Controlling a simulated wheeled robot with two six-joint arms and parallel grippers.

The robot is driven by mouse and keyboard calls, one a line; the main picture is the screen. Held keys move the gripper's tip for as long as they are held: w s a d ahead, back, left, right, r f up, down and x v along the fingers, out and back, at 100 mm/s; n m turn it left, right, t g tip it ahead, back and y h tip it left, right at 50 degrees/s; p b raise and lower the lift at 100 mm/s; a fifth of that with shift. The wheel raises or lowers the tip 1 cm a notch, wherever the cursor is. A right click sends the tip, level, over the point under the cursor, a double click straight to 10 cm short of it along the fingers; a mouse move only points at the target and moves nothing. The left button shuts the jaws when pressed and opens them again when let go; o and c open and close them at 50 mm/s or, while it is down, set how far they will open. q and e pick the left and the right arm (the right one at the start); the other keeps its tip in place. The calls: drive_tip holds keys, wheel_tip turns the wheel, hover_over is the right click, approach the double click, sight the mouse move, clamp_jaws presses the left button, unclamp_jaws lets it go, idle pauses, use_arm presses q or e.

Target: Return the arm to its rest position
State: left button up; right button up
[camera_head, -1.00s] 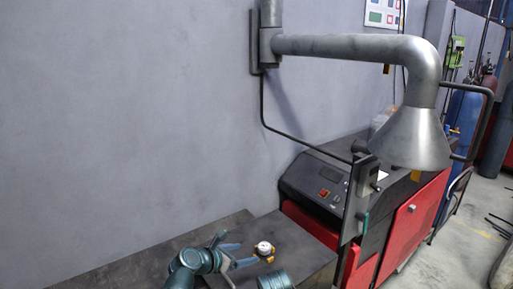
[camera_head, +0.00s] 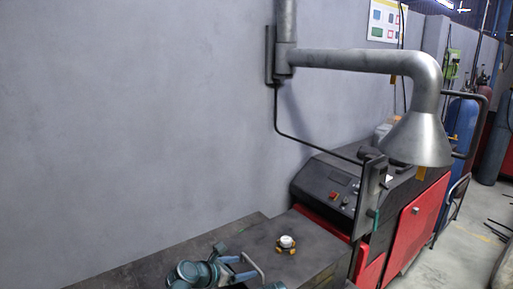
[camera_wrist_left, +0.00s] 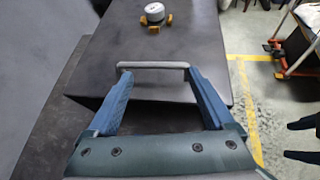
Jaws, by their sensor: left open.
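My left gripper (camera_head: 240,267) is low in the head view, over the near part of the dark bench. Its two blue fingers are spread in the left wrist view (camera_wrist_left: 157,78). A grey bar (camera_wrist_left: 153,65) spans across between the fingertips there, and a pale bent bar (camera_head: 255,264) shows beside the fingers in the head view. I cannot tell whether the fingers touch it.
A small white-topped round part with orange feet (camera_head: 286,241) stands on the bench top (camera_head: 318,248), beyond the gripper. A red and black machine (camera_head: 335,190) stands behind, under a grey extraction hood (camera_head: 418,140). A grey wall (camera_head: 130,120) borders the bench.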

use_arm(q)
drive_tip(key=s+a+f+m+g+y, duration=0.4)
drive_tip(key=s+a+f+m, duration=0.25)
drive_tip(key=m, duration=0.65)
drive_tip(key=s+a+f+m+g+y, duration=0.45)
drive_tip(key=s+m, duration=0.25)
drive_tip(key=m, duration=0.6)
drive_tip(key=s+d+f+m+b, duration=0.2)
drive_tip(key=s+d, duration=0.1)
drive_tip(key=d, duration=0.2)
drive_tip(key=s+d+f+m+y+b, duration=0.1)
drive_tip(key=s+d+f+m+b, duration=0.1)
drive_tip(key=d, duration=0.3)
drive_tip(key=shift+s+d+f+m+g, duration=0.15)
drive_tip(key=shift+s+f+m+g, duration=0.2)
drive_tip(key=shift+s, duration=0.25)
